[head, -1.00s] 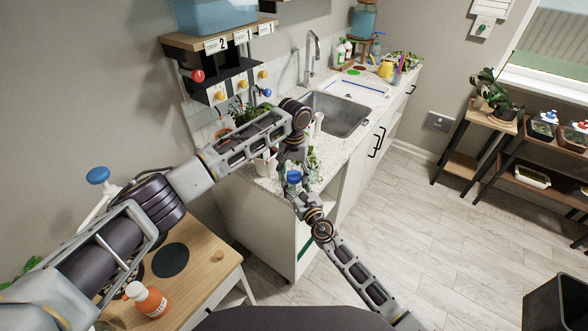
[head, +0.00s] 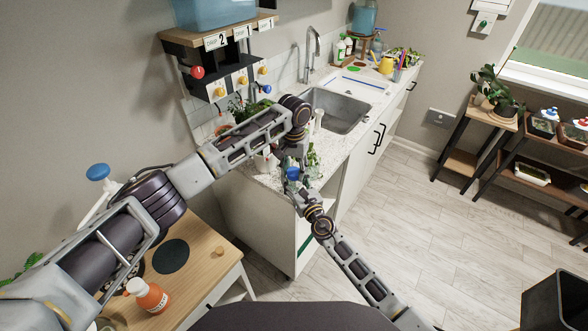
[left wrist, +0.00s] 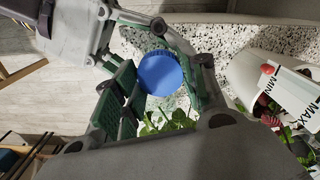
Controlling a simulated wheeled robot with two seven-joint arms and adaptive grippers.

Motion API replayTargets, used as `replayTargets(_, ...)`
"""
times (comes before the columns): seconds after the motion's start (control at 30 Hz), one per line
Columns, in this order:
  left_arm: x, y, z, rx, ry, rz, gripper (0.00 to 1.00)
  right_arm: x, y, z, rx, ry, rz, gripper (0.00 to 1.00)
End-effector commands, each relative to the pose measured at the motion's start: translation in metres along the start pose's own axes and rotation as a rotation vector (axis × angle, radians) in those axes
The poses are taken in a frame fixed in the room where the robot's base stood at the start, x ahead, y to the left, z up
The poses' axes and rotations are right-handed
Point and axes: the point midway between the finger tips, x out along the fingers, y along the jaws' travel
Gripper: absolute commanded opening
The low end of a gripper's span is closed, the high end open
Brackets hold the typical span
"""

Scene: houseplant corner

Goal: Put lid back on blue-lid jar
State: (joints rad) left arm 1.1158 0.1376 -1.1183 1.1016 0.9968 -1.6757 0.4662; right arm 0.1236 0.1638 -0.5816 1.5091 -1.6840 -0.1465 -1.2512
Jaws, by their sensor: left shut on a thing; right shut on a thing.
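The blue lid (head: 293,174) sits at the meeting point of my two grippers, above the near end of the counter. In the left wrist view the lid (left wrist: 160,73) is a round blue disc between green-padded fingers. My left gripper (head: 291,163) reaches down from above and is shut on the lid. My right gripper (head: 298,191) comes up from below and is shut just under the lid; it also shows in the left wrist view (left wrist: 150,22). The jar body is mostly hidden by the lid and fingers. I cannot tell whether the lid is seated on it.
The counter (head: 270,179) holds leafy plants and white containers close to the grippers. A white pot with MIN and MAX marks (left wrist: 275,82) stands right of them in the left wrist view. The sink (head: 340,108) is beyond. A wooden table (head: 205,262) bears an orange bottle (head: 148,297).

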Motion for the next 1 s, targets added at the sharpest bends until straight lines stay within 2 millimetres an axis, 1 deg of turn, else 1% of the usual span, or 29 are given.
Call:
replayTargets(0.4,0.0001,-0.0009,-0.0003,0.324,0.001,-0.001,0.13,-0.0001,-0.0001,0.0000,0.000,0.000,0.000,0.00)
replayTargets(0.53,0.0000,-0.0011,-0.0004,0.315,0.001,-0.002,0.13,-0.0001,-0.0001,0.0000,0.000,0.000,0.000,0.00)
replayTargets(0.57,0.0001,-0.0011,-0.0004,0.315,0.001,-0.002,0.43,-0.0001,-0.0001,0.0000,0.000,0.000,0.000,0.00)
replayTargets(0.73,0.0001,-0.0008,-0.0003,0.314,0.000,-0.001,0.65,-0.0001,-0.0001,0.0000,0.000,0.000,0.000,0.00)
replayTargets(0.77,0.0001,-0.0008,-0.0003,0.314,0.000,-0.001,0.67,-0.0001,-0.0001,0.0000,0.000,0.000,0.000,0.00)
replayTargets(1.0,0.0002,-0.0004,-0.0001,0.314,0.000,-0.001,0.67,-0.0001,0.0000,0.0000,0.000,0.000,0.000,0.00)
